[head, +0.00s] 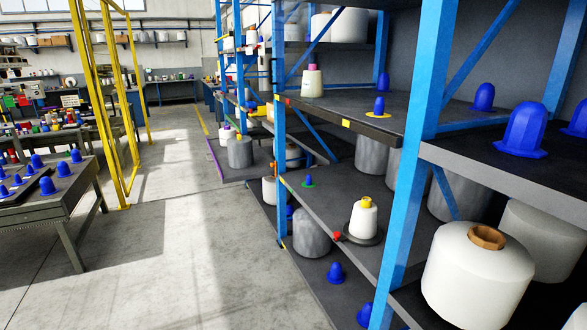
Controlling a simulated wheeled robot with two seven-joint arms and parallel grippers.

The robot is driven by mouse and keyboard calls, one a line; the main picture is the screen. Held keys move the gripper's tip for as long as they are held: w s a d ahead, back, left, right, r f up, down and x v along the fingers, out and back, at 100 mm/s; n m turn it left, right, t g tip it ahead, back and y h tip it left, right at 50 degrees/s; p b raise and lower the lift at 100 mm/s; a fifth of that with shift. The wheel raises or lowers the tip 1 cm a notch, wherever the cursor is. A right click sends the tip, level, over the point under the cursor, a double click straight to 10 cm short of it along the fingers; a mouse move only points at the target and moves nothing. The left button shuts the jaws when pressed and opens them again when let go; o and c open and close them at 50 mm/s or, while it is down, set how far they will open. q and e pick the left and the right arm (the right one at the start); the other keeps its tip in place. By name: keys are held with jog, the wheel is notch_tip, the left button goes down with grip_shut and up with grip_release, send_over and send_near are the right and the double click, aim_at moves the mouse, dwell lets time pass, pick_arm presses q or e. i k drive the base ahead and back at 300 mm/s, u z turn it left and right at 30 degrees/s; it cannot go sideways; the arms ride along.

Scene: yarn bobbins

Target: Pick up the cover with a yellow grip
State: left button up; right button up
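A white cone-shaped piece with a yellow top (363,217) stands upright on a dark round base on the middle shelf of the blue rack. I cannot tell for sure whether it is the cover with a yellow grip. A similar white piece with a pink top (312,82) stands on the upper shelf at the left. Neither of my grippers is in view.
The rack's blue uprights (427,85) stand between shelf bays. A large white bobbin with a brown core (479,276) is close at the lower right. A table with blue pieces (62,192) and yellow posts (92,105) stand left. The floor (170,260) between is clear.

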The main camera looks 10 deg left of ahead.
aim_at(240, 148)
jog(key=u, duration=0.95)
jog(key=i, duration=3.7)
jog(key=z, duration=1.2)
jog(key=i, duration=0.8)
jog(key=z, duration=0.55)
